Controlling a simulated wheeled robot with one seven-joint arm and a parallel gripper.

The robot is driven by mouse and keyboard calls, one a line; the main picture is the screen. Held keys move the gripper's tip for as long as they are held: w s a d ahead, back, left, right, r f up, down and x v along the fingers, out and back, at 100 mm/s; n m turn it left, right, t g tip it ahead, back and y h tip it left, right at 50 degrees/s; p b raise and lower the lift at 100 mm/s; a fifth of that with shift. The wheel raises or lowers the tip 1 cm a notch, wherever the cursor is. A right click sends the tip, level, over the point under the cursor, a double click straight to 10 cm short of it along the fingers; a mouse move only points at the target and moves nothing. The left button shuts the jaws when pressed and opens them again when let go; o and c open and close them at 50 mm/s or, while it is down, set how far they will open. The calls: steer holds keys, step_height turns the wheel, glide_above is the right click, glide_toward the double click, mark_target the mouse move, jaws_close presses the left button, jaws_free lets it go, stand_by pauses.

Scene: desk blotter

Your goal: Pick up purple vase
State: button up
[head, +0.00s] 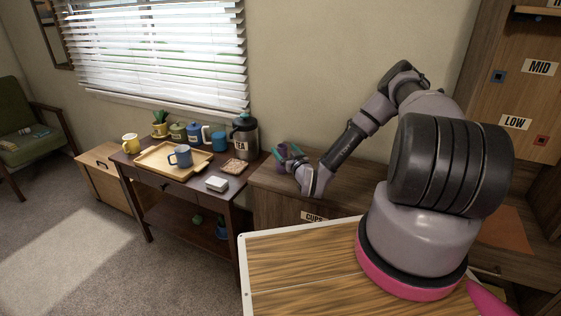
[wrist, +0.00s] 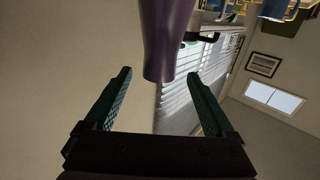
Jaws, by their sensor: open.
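The purple vase (wrist: 166,38) shows large at the top middle of the wrist view, cut off by the upper edge. Its near end lies at about the level of my fingertips, in line with the gap between them. In the head view the vase (head: 281,156) is small, on the wooden cabinet below the wall, and partly hidden by my gripper (head: 287,152). My gripper (wrist: 160,75) is open, one teal finger on each side of the vase, with a visible gap on both sides. No contact with the vase is visible.
A dark side table left of the cabinet holds a wooden tray (head: 150,165) with a blue-grey mug (head: 181,156), a tea dispenser (head: 244,135) and several canisters. A wooden shelf unit (head: 520,95) stands at the right. The wooden tabletop (head: 300,265) in front is clear.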

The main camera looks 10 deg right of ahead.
steer(key=w+a, duration=0.1)
steer(key=w, duration=0.5)
jaws_close()
